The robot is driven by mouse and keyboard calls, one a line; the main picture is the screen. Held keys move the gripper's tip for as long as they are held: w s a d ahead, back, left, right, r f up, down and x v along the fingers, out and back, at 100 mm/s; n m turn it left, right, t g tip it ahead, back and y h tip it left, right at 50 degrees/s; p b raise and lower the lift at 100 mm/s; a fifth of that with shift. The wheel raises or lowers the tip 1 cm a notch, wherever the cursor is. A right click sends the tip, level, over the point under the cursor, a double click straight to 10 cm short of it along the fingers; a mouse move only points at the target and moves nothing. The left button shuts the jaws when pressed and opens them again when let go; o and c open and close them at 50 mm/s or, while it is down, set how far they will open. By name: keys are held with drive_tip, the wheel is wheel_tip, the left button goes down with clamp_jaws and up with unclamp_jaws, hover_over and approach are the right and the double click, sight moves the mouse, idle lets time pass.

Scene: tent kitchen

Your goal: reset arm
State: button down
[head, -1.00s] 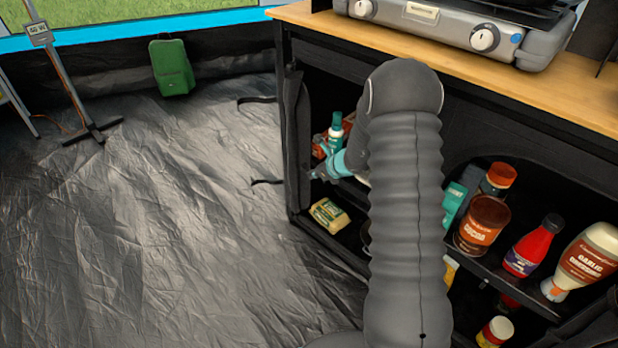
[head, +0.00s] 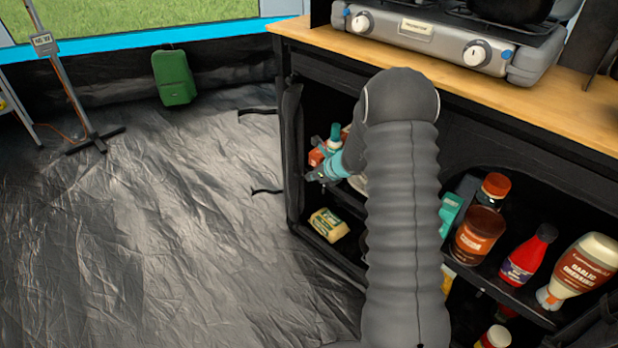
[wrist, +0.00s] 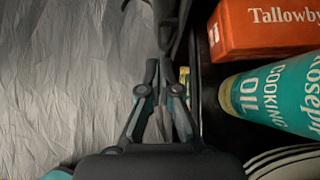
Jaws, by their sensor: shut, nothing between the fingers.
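My gripper (head: 316,177) is at the left opening of the black shelf unit (head: 290,155), beside its left side post. It is shut and empty; in the wrist view the fingers (wrist: 160,78) come together at the tips. My grey arm hides part of the shelves in the head view. A teal cooking oil bottle (wrist: 278,92) lies across the right of the wrist view, apart from the fingers. An orange-red box (wrist: 262,30) marked "Tallowby" is above it in that view.
A yellow packet (head: 328,224) lies on the lower shelf. A cocoa jar (head: 478,235), a red bottle (head: 526,257) and a garlic sauce bottle (head: 580,270) stand on the right. The stove (head: 430,40) is on the wooden top (head: 300,30).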

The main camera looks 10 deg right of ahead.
drive_tip(key=s+a+r+n+g+y+p, duration=0.1)
drive_tip(key=s+r+n+g, duration=0.15)
drive_tip(key=s+n, duration=0.55)
drive_tip(key=s+a+r+n+g, duration=0.2)
drive_tip(key=s+r+n, duration=0.3)
drive_tip(key=s, duration=0.5)
drive_tip(key=s+r+n+t+h, duration=0.1)
drive_tip(key=s+r+n+h, duration=0.2)
drive_tip(key=s+r+n, duration=0.5)
drive_tip(key=s+a+r+n+t+h, duration=0.1)
drive_tip(key=s+r+n+h, duration=0.1)
drive_tip(key=s+r+n, duration=0.6)
drive_tip(key=s+r, duration=0.5)
drive_tip(key=s, duration=0.5)
drive_tip(key=shift+s+a+n+h, duration=0.25)
drive_tip(key=shift+n+h, duration=0.05)
drive_tip(key=shift+h, duration=0.1)
drive_tip(key=shift+s+t, duration=0.15)
drive_tip(key=shift+t, duration=0.1)
